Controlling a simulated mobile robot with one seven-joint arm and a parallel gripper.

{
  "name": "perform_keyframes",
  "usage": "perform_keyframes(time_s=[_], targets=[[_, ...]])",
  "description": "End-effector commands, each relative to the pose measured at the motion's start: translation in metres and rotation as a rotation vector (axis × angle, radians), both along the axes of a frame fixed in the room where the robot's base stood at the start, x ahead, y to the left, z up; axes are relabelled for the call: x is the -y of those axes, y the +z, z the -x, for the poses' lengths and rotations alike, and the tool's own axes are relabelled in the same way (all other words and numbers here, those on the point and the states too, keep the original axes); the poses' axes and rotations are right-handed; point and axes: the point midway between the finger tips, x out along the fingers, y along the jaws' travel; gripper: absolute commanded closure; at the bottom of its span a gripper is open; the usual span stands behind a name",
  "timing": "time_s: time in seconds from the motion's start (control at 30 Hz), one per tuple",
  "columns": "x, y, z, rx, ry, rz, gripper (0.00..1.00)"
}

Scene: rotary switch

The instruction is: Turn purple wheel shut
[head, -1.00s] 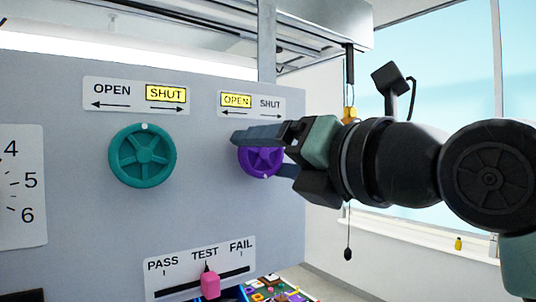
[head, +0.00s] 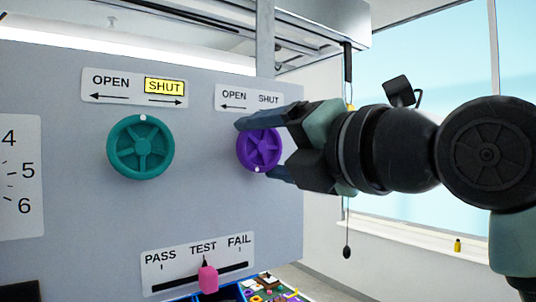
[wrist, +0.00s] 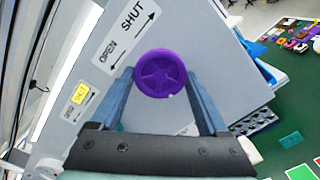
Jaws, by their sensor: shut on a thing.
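The purple wheel (head: 262,150) is on the grey panel under an OPEN/SHUT label (head: 249,98). Neither word on that label is lit. A white dot on the wheel's rim is at the bottom. My gripper (head: 256,148) comes from the right and is shut on the wheel, one finger along its upper rim and the other at its lower rim. In the wrist view the purple wheel (wrist: 160,74) sits between my two fingers. The fingers hide parts of its rim.
A teal wheel (head: 140,147) is to the left, its label (head: 135,87) lit yellow at SHUT. A pink slider (head: 208,279) below points at TEST. A numbered dial plate (head: 20,177) is at the far left. The panel's right edge is close behind my gripper.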

Motion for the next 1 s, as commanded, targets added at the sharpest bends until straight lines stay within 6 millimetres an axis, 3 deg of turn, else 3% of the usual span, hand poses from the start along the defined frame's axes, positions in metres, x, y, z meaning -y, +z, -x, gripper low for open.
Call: perform_keyframes(time_s=[1.0], targets=[[-0.0015, 0.0022, 0.0001, -0.571, 0.003, -0.783, 0.77]])
